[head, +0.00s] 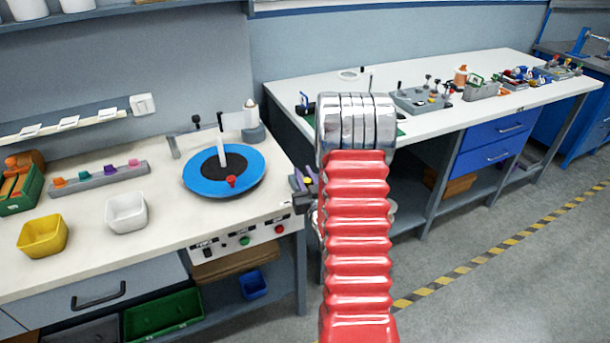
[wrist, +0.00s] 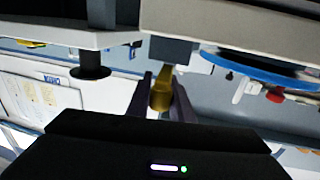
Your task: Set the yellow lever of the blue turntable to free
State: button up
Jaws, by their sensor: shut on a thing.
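The blue turntable (head: 255,180) has a black centre and lies on the left bench; its blue edge also shows at the right of the wrist view (wrist: 262,72). The yellow lever (wrist: 163,88) sticks out from a grey block in the wrist view. In the head view a small yellow bit of it (head: 308,181) shows at the bench's right end. My gripper (wrist: 165,98) is shut on the lever, with a dark finger on each side. In the head view my gripper (head: 304,184) is small and partly hidden by my red arm. The lever's setting cannot be read.
The bench front has a panel with a green button (head: 244,240) and other controls. A yellow bin (head: 42,237) and a white bin (head: 126,213) stand left of the turntable. A second white bench (head: 425,125) with parts stands behind. Floor at the right is clear.

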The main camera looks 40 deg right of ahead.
grip_shut()
jog(key=shift+s+d, duration=0.1)
jog(key=shift+d, duration=0.25)
jog(key=shift+a, duration=0.25)
jog(key=shift+h, duration=0.3)
